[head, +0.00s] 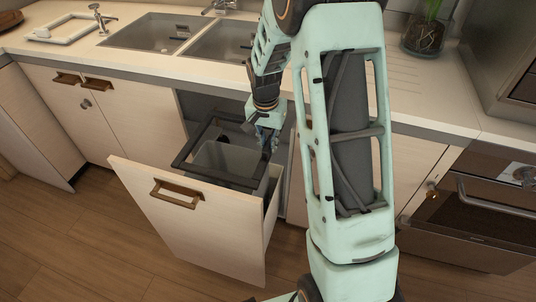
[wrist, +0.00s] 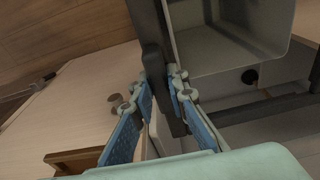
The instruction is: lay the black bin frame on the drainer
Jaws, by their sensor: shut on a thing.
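The black bin frame (head: 222,179) is a dark rectangular frame around the top of a grey bin (head: 222,160) in the open drawer. My gripper (head: 268,143) reaches down to the frame's right side in the head view. In the wrist view my gripper (wrist: 163,85) is shut on a dark bar of the black bin frame (wrist: 150,35), one finger on each side. Whether the frame rests on the drawer or is slightly raised, I cannot tell. The drainer (head: 405,72) is the faintly grooved counter right of the sink, partly hidden by my arm.
The open drawer (head: 190,222) juts out below the counter. The double sink (head: 150,33) lies behind it. A white rectangular frame (head: 65,30) lies on the counter at far left. A glass vase with a plant (head: 424,36) stands behind the drainer. An oven (head: 475,215) is at right.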

